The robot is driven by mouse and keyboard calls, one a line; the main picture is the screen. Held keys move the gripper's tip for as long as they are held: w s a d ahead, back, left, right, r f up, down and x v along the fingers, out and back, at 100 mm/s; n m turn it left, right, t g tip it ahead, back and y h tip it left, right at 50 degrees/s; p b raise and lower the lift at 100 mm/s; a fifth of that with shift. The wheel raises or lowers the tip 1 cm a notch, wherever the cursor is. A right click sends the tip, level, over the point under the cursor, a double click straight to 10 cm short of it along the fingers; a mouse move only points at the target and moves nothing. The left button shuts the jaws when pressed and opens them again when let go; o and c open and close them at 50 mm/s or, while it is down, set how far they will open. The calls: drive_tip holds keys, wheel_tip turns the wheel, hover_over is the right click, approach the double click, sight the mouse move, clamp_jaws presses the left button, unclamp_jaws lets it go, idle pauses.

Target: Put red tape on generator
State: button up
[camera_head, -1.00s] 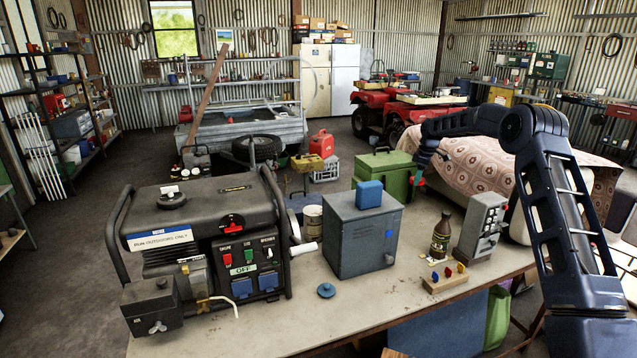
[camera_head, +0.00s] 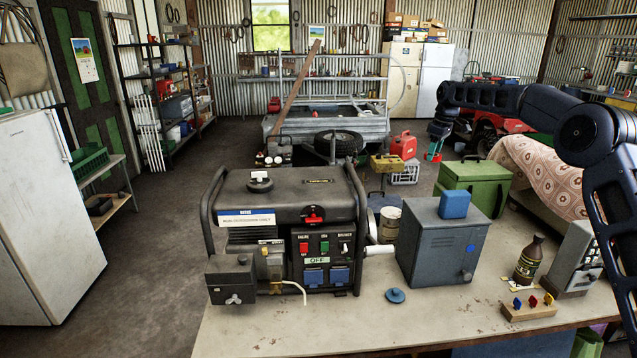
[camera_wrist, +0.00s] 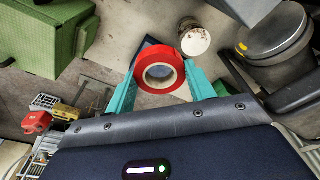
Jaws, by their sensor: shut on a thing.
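The roll of red tape (camera_wrist: 160,69) is between the teal fingers of my gripper (camera_wrist: 160,88) in the wrist view, its open ring facing the camera. My gripper is shut on it. In the head view my gripper (camera_head: 436,150) is small and far off, held above the floor beyond the workbench, right of the generator and above the green box. The generator (camera_head: 285,225) is black with a flat dark top and stands on the workbench at centre left. A black cap and a red switch show on its upper part. The tape is well apart from it.
On the workbench (camera_head: 350,325), a grey metal cabinet (camera_head: 438,245) with a blue block (camera_head: 454,204) on top stands right of the generator. A brown bottle (camera_head: 529,260) is further right. A green box (camera_head: 474,183) is behind. Bare bench lies in front of the generator.

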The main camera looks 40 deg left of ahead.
drive_tip(key=s+a+r, duration=0.5)
drive_tip(key=s+a, duration=0.1)
drive_tip(key=s, duration=0.3)
drive_tip(key=s+a+r, duration=0.5)
drive_tip(key=s+a, duration=0.1)
drive_tip(key=s, duration=0.2)
wheel_tip(320, 180, up, 10)
hover_over(324, 181)
drive_tip(key=f, duration=2)
drive_tip(key=shift+d, duration=0.3)
drive_tip(key=shift+f, duration=0.1)
drive_tip(key=o, duration=0.9)
drive_tip(key=shift+o, duration=0.2)
wheel_tip(324, 181, up, 12)
drive_tip(key=d, duration=0.1)
drive_tip(key=shift+d, duration=0.4)
